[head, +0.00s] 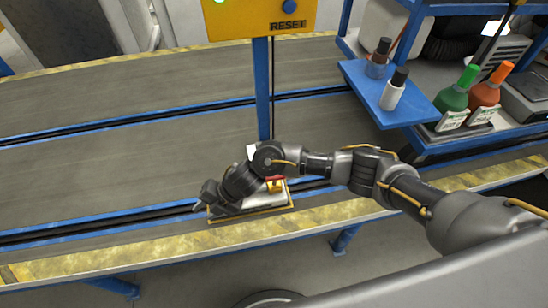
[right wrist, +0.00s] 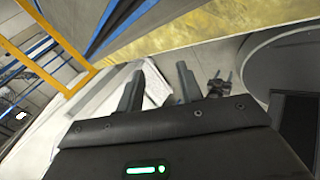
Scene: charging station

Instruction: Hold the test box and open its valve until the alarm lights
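The test box (head: 267,199) is a pale, low box on a yellow-edged base at the near edge of the conveyor. A small red and yellow fitting (head: 275,186), perhaps the valve, shows on its top right. My right gripper (head: 212,194) reaches over the box's left part and hides it; I cannot tell if it touches. In the right wrist view the two fingers of my right gripper (right wrist: 160,88) stand apart with nothing clearly held. My left gripper is not in the head view; a small dark pronged shape (right wrist: 217,84) in the right wrist view may be it.
A yellow panel (head: 258,20) marked RESET, with a green light and a blue button, stands on a blue post (head: 262,90) behind the box. A blue shelf (head: 385,95) with bottles stands at the right. The conveyor (head: 120,105) left of the box is clear.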

